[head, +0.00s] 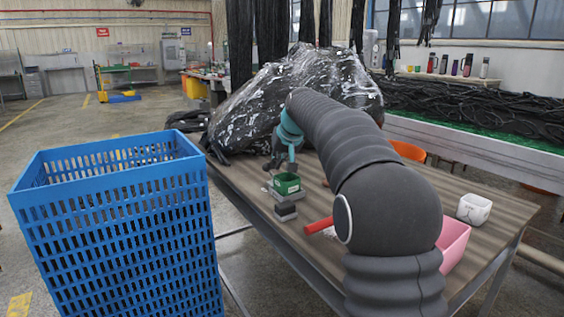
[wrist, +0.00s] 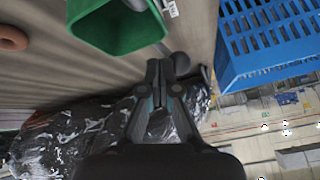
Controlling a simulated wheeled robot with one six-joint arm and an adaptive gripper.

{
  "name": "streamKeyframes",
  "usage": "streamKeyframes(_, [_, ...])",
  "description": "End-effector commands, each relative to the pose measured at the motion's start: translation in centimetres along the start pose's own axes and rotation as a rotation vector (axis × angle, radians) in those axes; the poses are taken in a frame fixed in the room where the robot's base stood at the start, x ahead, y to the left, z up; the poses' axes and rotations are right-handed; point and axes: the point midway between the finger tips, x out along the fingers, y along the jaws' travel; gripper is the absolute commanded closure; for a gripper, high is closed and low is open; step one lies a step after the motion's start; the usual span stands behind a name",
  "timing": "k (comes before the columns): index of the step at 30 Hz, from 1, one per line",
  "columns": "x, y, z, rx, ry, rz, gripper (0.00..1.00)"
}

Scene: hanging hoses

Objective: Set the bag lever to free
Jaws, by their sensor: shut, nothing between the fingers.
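My gripper (head: 279,162) is shut and empty, low over the table beside the green bin (head: 286,184). In the wrist view its fingertips (wrist: 160,68) are together, just past the rim of the green bin (wrist: 118,30). A short grey rod with a rounded dark knob (wrist: 180,62) shows right beside the fingertips; it may be the lever, but I cannot tell its setting or whether the fingers touch it. The large black plastic-wrapped bag (head: 300,80) lies behind the gripper on the table, and also shows in the wrist view (wrist: 70,140).
A tall blue crate (head: 115,220) stands left of the table (head: 262,225). A red handle-like bar (head: 318,226) juts out beside my arm. Black hoses (head: 240,45) hang behind.

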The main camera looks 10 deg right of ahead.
Motion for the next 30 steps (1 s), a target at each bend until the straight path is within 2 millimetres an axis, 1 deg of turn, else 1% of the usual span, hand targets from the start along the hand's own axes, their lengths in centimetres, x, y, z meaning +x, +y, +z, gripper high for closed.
streamKeyframes(11, [0.0, 0.1, 0.0, 0.001, -0.001, -0.001, 1.0])
streamKeyframes(25, [0.4, 1.5, -0.3, 0.001, -0.001, -0.002, 1.0])
streamKeyframes(30, [-0.1, 2.4, -0.4, 0.002, -0.001, -0.002, 1.0])
